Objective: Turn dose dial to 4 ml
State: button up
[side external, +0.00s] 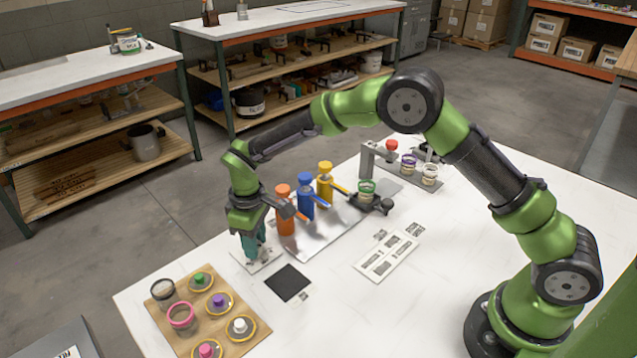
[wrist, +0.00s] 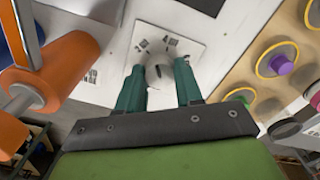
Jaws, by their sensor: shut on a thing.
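The dose dial (wrist: 158,75) is a pale grey knob on a white plate (wrist: 194,45) with small dark printed marks. In the side external view the plate (side external: 240,263) lies near the table's left edge, and the dial is mostly hidden by my fingers. My gripper (side external: 257,250) points straight down over it. In the wrist view the teal fingers of my gripper (wrist: 160,66) stand on both sides of the dial, shut on it.
Orange (side external: 285,210), blue (side external: 306,197) and yellow (side external: 325,185) dispensers stand close behind my gripper. A black square pad (side external: 287,282) lies in front of the plate. A wooden board (side external: 182,338) with coloured pots sits at the front left. The table's right middle is clear.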

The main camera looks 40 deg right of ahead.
jog(key=m, duration=0.6)
jog(key=shift+m, duration=0.3)
jog(key=shift+a, duration=0.1)
dwell(0.4)
jog(key=o, duration=1)
jog(key=shift+o, duration=0.2)
notch_tip(320, 180, up, 17)
